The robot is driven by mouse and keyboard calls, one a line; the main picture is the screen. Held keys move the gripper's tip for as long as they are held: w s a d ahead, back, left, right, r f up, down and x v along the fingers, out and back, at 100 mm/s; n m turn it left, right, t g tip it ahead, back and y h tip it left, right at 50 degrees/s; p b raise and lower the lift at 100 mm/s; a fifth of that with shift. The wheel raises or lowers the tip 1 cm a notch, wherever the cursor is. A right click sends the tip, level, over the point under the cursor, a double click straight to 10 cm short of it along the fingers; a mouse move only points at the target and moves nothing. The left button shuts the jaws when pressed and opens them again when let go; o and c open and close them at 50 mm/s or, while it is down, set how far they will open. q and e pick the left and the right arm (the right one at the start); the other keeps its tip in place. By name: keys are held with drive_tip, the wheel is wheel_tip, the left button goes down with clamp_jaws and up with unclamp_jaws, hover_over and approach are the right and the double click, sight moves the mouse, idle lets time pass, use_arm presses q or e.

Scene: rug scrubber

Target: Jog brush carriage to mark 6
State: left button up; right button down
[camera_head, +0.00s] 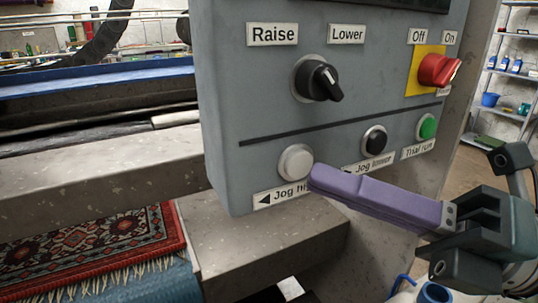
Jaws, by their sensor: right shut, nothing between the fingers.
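The grey control panel (240,110) fills the middle of the view. A white round button (296,161) sits at its lower left, above a label (275,196) with a left arrow reading "Jog hi…", partly hidden by my gripper. A black button (374,139) is to its right, above the "Jog lower" label (369,163). My right gripper (316,181) is shut and empty, its purple fingers pointing left, with the tips at the white button's lower right edge. I cannot tell whether they touch it. The brush carriage and mark 6 cannot be made out. My left gripper is not in view.
The panel also has a Raise/Lower knob (318,79), a red Off/On switch (438,70) and a green "Trial run" button (428,127). A fringed red rug (95,245) lies at lower left, below the machine's blue beam (95,75). Shelves (510,75) stand at far right.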

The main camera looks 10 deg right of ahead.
idle(0.5)
drive_tip(key=shift+w+a+b, duration=0.15)
drive_tip(key=shift+w+b, duration=0.15)
drive_tip(key=shift+w, duration=0.1)
drive_tip(key=shift+w+a+b, duration=0.15)
drive_tip(key=shift+w+b, duration=0.15)
drive_tip(key=shift+w, duration=0.05)
idle(0.6)
idle(4.2)
drive_tip(key=shift+s, duration=0.1)
idle(0.4)
drive_tip(key=shift+s, duration=0.15)
drive_tip(key=shift+s+d+p, duration=0.3)
drive_tip(key=shift+s, duration=0.2)
